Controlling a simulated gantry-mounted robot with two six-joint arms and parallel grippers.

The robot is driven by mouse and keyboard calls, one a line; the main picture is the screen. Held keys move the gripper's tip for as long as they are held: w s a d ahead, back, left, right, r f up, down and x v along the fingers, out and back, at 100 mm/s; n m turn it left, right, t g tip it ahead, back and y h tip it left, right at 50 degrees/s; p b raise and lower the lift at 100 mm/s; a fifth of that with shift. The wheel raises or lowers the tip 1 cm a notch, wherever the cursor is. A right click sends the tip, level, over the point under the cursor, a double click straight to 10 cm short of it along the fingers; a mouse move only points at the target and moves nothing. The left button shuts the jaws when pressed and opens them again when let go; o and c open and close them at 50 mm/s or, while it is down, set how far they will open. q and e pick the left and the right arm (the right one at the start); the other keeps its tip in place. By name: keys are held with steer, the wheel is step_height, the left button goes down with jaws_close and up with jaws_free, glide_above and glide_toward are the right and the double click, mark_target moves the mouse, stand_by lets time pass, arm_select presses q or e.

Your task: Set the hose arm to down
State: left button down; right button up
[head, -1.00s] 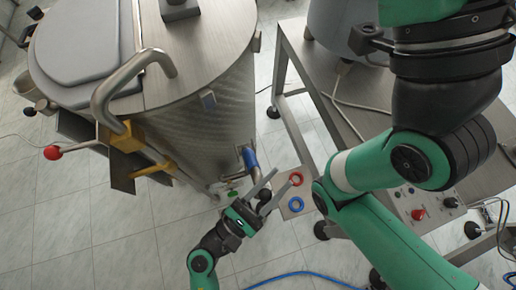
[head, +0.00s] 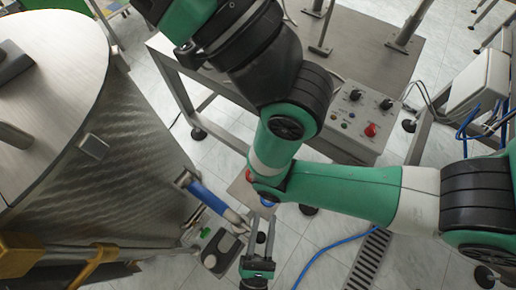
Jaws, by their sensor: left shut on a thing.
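The hose arm (head: 208,197) is a pipe with a blue sleeve on the side of the steel tank (head: 135,150). In the head view it slants from the tank wall toward the lower right, and its far end reaches my left gripper. My left gripper (head: 261,228) comes in from the bottom edge with its two fingers pointing up the picture. It is shut on the hose arm's outer end; the exact contact is small and partly covered by the fingers.
A blue hose (head: 325,247) and a floor drain (head: 368,262) lie on the tiles at lower right.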

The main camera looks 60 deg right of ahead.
arm_select(q)
steer(key=shift+s+f, duration=0.2)
steer(key=shift+f, duration=0.4)
steer(key=c, duration=0.9)
jaws_free()
steer(key=o, duration=0.4)
steer(key=shift+s, duration=0.25)
steer(key=shift+w, duration=0.1)
steer(key=shift+w, duration=0.1)
